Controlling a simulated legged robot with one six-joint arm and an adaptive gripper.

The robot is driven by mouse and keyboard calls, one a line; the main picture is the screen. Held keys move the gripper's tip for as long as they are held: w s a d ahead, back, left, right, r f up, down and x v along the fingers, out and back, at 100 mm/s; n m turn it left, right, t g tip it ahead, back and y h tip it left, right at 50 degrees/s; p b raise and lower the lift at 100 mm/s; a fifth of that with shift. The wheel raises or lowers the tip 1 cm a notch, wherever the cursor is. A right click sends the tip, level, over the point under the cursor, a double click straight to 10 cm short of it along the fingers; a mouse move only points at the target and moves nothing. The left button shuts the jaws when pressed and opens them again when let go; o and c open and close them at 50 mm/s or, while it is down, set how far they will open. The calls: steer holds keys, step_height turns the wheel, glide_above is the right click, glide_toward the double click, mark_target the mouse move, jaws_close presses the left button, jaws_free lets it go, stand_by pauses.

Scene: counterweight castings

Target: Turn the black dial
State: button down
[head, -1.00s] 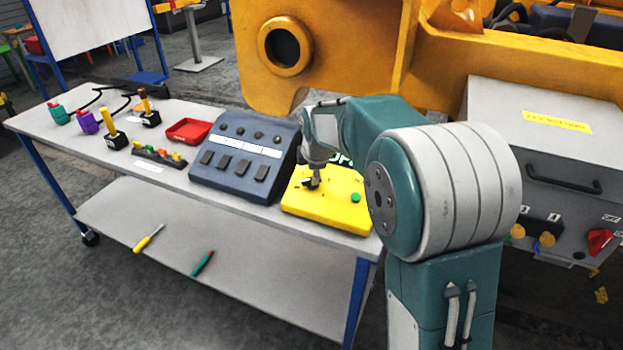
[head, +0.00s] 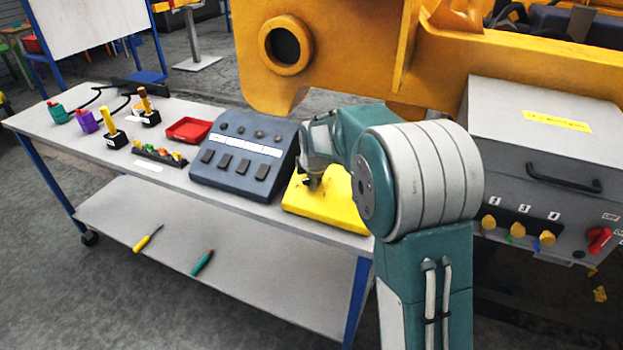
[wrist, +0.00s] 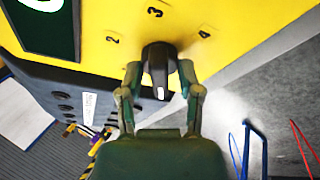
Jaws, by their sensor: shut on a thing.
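The black dial (wrist: 159,62) stands on the yellow panel of a box (wrist: 220,22). The printed numbers 2, 3 and 4 lie around it in the wrist view, with 3 just above it. A white mark shows on the dial's end facing the camera. My gripper (wrist: 160,76) is shut on the dial, with one green finger on each side. In the head view, the yellow box (head: 335,208) sits at the table's right end. My gripper (head: 314,183) reaches down onto it there, and my arm covers part of the box.
A dark blue sloped console (head: 240,155) stands close to the left of the yellow box. A red tray (head: 190,130) and several small controls are farther left on the table (head: 60,143). A grey cabinet (head: 545,120) with orange knobs stands at right.

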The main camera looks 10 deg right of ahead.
steer(key=shift+a, duration=0.15)
steer(key=m, duration=0.2)
steer(key=m+t, duration=0.1)
steer(key=m, duration=0.2)
steer(key=shift+m+t, duration=0.3)
steer(key=shift+w+a+r+m+t+h, duration=0.1)
steer(key=shift+m+t+h, duration=0.25)
steer(key=shift+m, duration=1.1)
steer(key=shift+w+r+m+t+h, duration=0.15)
steer(key=shift+m+h, duration=0.3)
steer(key=shift+m, duration=1)
steer(key=shift+s, duration=0.1)
steer(key=c, duration=0.7)
jaws_free()
steer(key=shift+o, duration=0.3)
steer(key=shift+f, duration=0.1)
steer(key=v, duration=1.1)
steer(key=shift+s+a+r, duration=0.25)
steer(key=shift+s+a, duration=0.05)
